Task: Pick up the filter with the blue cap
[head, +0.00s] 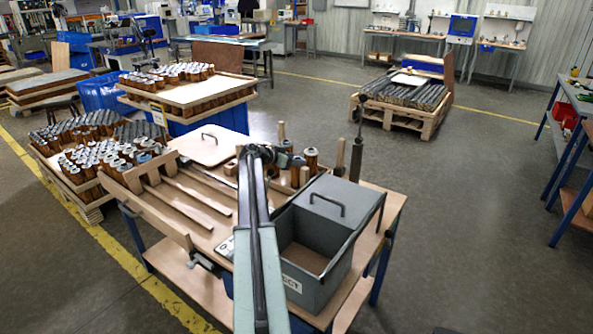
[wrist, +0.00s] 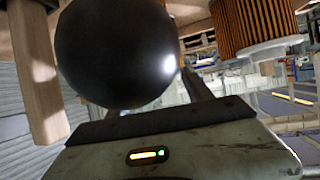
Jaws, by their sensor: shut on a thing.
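My gripper (head: 268,153) is at the end of my arm, over the back part of the workbench. In the wrist view it is shut on a dark, smooth, round thing (wrist: 115,50), seen very close. No blue shows on this thing, and I cannot tell whether it is part of a filter. A brown pleated filter (wrist: 258,22) with a pale end piece stands beside it, apart from it. In the head view a brown filter with a dark top (head: 311,160) stands right of my gripper. A small bluish spot (head: 287,146) shows beside the gripper, too small to identify.
A grey open bin (head: 318,262) stands at the workbench's front right, with a handled lid (head: 325,200) behind it. Wooden rails (head: 170,205) lie on the left. Wooden posts (head: 340,152) stand near the filters. Racks of filters (head: 105,160) stand further left.

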